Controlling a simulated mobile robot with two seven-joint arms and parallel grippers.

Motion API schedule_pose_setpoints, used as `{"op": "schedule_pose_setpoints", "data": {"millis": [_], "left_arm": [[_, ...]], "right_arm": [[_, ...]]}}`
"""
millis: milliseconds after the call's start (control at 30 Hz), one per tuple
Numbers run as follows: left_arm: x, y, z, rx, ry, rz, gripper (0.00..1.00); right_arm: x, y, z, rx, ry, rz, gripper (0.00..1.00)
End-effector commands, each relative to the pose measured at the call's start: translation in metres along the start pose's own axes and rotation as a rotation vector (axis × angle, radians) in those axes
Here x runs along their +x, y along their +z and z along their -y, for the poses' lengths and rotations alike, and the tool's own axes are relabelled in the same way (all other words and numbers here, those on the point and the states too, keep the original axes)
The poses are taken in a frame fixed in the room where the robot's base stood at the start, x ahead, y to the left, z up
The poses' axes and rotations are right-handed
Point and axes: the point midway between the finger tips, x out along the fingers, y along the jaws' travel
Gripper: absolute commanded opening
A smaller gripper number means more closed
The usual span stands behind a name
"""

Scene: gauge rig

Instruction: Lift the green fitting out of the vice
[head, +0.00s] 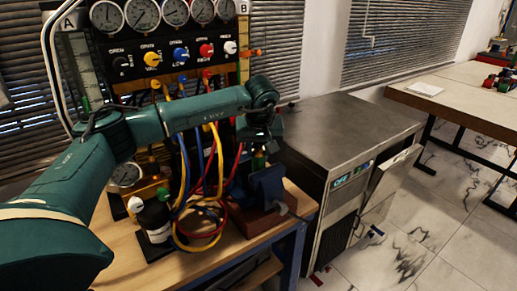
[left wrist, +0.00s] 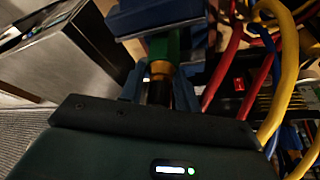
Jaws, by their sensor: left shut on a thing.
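The green fitting (head: 259,160) stands upright at the blue vice (head: 268,187) on the wooden bench. In the left wrist view the fitting (left wrist: 161,68) shows a green body, a brass-coloured ring and a dark end. Its green part reaches toward the vice's blue jaws (left wrist: 168,18); I cannot tell whether they still grip it. My left gripper (head: 260,146) points down over the vice and is shut on the fitting. In the left wrist view its fingers (left wrist: 158,88) flank the dark end. My right gripper is not in view.
Blue, yellow and red hoses (head: 208,185) hang close left of the vice. A black bottle (head: 155,220) and a gauge (head: 127,174) stand further left. The gauge panel (head: 170,52) rises behind. A steel cabinet (head: 345,130) stands right of the bench.

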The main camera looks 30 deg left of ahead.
Motion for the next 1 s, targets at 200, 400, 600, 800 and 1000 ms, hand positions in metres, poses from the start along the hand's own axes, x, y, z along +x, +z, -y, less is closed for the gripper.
{"op": "schedule_pose_setpoints", "data": {"millis": [200, 400, 600, 800, 1000], "left_arm": [[-0.011, -0.005, -0.001, 0.0, 0.002, -0.002, 0.05], [-0.018, -0.008, -0.001, 0.0, 0.002, -0.002, 0.05], [-0.026, -0.011, -0.001, 0.0, 0.002, -0.002, 0.05], [-0.033, -0.014, -0.001, 0.0, 0.003, -0.002, 0.05], [-0.041, -0.017, -0.001, 0.0, 0.003, -0.002, 0.05]], "right_arm": [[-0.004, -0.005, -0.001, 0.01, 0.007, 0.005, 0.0], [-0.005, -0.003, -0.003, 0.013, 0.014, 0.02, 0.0], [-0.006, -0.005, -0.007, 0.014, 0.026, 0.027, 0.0], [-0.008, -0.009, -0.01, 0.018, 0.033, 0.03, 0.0], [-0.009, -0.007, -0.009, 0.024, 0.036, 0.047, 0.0]]}}
